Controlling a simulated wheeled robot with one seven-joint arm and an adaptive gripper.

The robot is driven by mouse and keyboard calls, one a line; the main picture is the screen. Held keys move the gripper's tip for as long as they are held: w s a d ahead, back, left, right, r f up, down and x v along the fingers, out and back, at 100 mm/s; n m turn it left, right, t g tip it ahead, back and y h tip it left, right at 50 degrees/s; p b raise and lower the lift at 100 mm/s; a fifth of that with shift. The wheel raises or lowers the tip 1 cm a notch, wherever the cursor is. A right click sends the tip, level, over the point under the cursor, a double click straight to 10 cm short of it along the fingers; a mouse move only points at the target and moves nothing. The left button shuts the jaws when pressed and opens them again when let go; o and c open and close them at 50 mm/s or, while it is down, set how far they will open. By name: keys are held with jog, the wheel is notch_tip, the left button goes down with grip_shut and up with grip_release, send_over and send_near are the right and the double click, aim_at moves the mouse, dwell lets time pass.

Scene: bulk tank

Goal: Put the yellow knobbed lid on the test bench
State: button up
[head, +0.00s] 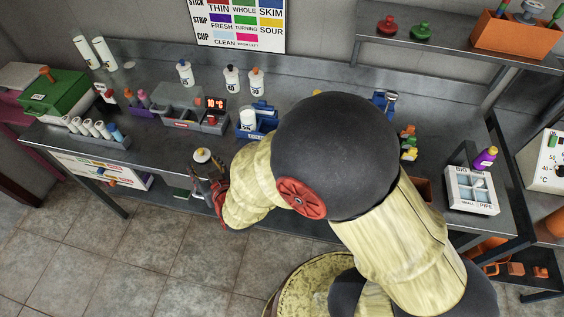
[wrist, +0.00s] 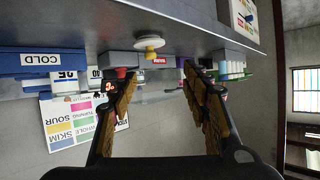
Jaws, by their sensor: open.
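The yellow knobbed lid (head: 202,155) is a small pale disc with a yellow knob, near the front edge of the grey bench (head: 158,150), left of my gripper in the head view. In the wrist view, which is upside down, the lid (wrist: 149,43) shows against the bench top, beyond the fingertips and roughly between them. My gripper (wrist: 160,72) is open, with nothing between its fingers. In the head view my gripper (head: 217,188) is at the bench's front edge, partly hidden by my arm.
Behind the lid stands a grey device with a red display (head: 214,104). A rack of white tubes (head: 90,130) and a green box (head: 52,93) are at the left. A blue bin (head: 262,120) is behind my arm. A white divided box (head: 472,190) is at the right.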

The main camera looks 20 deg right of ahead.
jog(key=s+d+r+g, duration=0.2)
jog(key=d+r, duration=0.2)
jog(key=r, duration=0.3)
jog(key=s+d+r+g, duration=0.2)
jog(key=s+d+r, duration=0.1)
jog(key=r, duration=0.4)
jog(key=s+d+r+g, duration=0.1)
jog(key=s+d+r, duration=0.1)
jog(key=s+d, duration=0.2)
jog(key=s+d+r+g+h, duration=0.1)
jog(key=s+d, duration=0.3)
jog(key=s, duration=0.5)
jog(key=s+d+r+m+g+h, duration=0.1)
jog(key=s+d+r, duration=0.2)
jog(key=s, duration=0.3)
jog(key=shift+s+d+r, duration=0.2)
jog(key=shift+d+r, duration=0.15)
jog(key=shift+d, duration=0.4)
